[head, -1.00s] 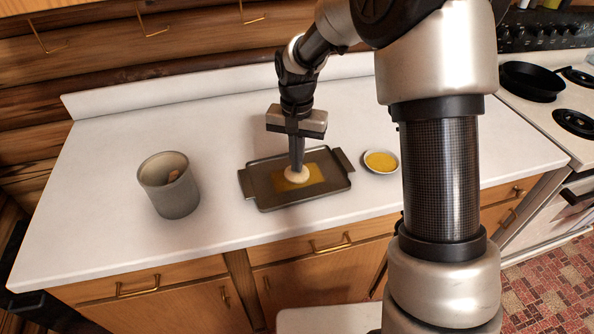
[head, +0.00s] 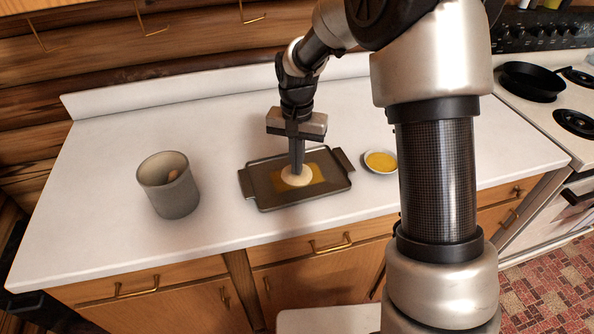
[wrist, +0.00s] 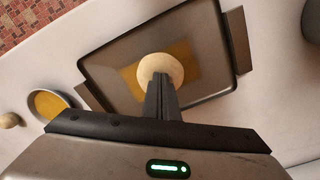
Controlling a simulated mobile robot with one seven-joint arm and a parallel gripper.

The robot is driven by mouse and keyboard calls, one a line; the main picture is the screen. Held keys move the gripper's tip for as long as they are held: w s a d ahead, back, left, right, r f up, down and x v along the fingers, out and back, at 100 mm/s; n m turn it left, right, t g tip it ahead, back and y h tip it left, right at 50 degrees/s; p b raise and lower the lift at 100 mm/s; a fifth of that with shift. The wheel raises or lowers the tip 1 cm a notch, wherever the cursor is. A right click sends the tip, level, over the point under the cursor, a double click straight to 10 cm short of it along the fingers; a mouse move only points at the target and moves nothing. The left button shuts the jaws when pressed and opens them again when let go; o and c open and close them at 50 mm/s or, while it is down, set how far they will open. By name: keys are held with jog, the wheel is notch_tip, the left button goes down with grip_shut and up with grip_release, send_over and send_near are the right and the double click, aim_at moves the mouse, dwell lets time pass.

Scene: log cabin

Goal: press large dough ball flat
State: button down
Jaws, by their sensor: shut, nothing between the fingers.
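The dough (head: 297,176) is a pale, flattened round on a yellow patch (head: 318,172) in the middle of the grey baking tray (head: 262,197). In the wrist view the dough (wrist: 161,68) shows as a pale disc in front of the fingertips, partly covered by them. My gripper (head: 297,168) is shut and empty, pointing down from above, with its tips on the dough. It also shows in the wrist view (wrist: 161,80). The part of the dough under the fingertips is hidden.
A grey pot (head: 170,196) with a brown item inside stands left of the tray. A small bowl of yellow liquid (head: 381,162) is right of it. A small pale round item (wrist: 9,120) lies beyond the bowl. A stove with a black pan (head: 531,80) is far right.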

notch_tip(320, 180, up, 7)
jog(key=p, duration=0.5)
dwell(0.6)
notch_tip(320, 180, up, 7)
jog(key=t, duration=0.1)
send_over(307, 179)
jog(key=s+d+r+n+t+p, duration=0.1)
jog(key=s+d+r, duration=0.2)
jog(key=s+r, duration=0.3)
jog(key=s+d+r+n+t+p, duration=0.1)
jog(key=s+d+r+t+p, duration=0.15)
jog(key=s+r, duration=0.4)
jog(key=s+d+r+n+t, duration=0.1)
jog(key=s+d+r, duration=0.1)
jog(key=s, duration=0.7)
jog(key=shift+d+r+n, duration=0.2)
jog(key=shift+r+n, duration=0.1)
jog(key=shift+n, duration=0.1)
